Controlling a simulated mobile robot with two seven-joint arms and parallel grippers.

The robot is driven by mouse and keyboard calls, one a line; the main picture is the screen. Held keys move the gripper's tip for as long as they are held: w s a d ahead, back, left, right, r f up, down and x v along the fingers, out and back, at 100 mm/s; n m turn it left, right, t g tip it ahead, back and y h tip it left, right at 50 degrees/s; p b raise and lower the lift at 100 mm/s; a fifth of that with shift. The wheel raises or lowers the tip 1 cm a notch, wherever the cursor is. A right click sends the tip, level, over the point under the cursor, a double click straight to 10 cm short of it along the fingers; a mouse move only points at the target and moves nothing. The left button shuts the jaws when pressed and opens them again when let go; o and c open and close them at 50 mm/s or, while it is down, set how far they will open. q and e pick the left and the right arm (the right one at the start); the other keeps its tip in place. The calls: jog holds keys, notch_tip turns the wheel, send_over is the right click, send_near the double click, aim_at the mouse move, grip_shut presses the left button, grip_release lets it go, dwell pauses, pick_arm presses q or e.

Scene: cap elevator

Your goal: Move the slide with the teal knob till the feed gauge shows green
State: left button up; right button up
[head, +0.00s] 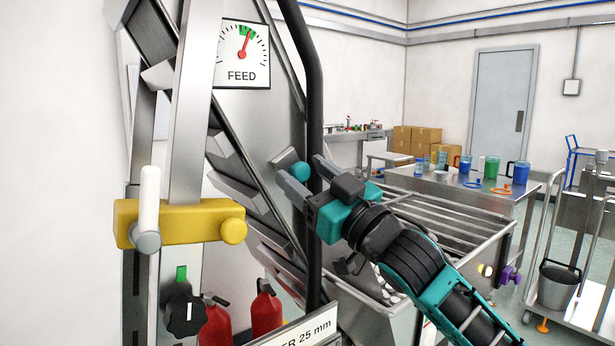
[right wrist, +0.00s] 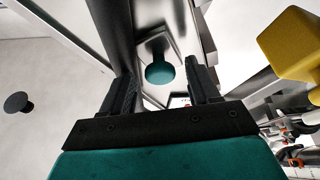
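The feed gauge (head: 242,55) is at the upper left of the head view. Its red needle (head: 246,43) leans slightly right of straight up, and its tip lies at the green band. The round teal knob (head: 300,171) sits on a metal bracket beside the sloping elevator; in the right wrist view the knob (right wrist: 161,73) appears between the two fingertips. My right gripper (head: 307,177) is open around or just in front of the knob, with gaps showing on both sides (right wrist: 162,78). My left gripper is not in view.
A dark curved tube (head: 315,250) runs upright right by my right gripper. A yellow clamp block (head: 180,222) with a white handle is at the left. A slatted metal bin (head: 440,215) and a table with cups (head: 490,167) stand to the right.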

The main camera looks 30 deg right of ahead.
pick_arm(q)
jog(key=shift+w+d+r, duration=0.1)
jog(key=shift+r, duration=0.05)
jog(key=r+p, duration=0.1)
jog(key=p, duration=0.1)
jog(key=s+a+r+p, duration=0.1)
jog(key=p, duration=0.1)
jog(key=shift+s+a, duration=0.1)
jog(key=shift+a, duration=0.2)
pick_arm(e)
jog(key=v, duration=1.3)
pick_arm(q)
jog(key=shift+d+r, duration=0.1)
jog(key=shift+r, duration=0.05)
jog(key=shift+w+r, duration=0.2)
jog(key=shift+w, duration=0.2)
pick_arm(e)
jog(key=shift+w, duration=0.1)
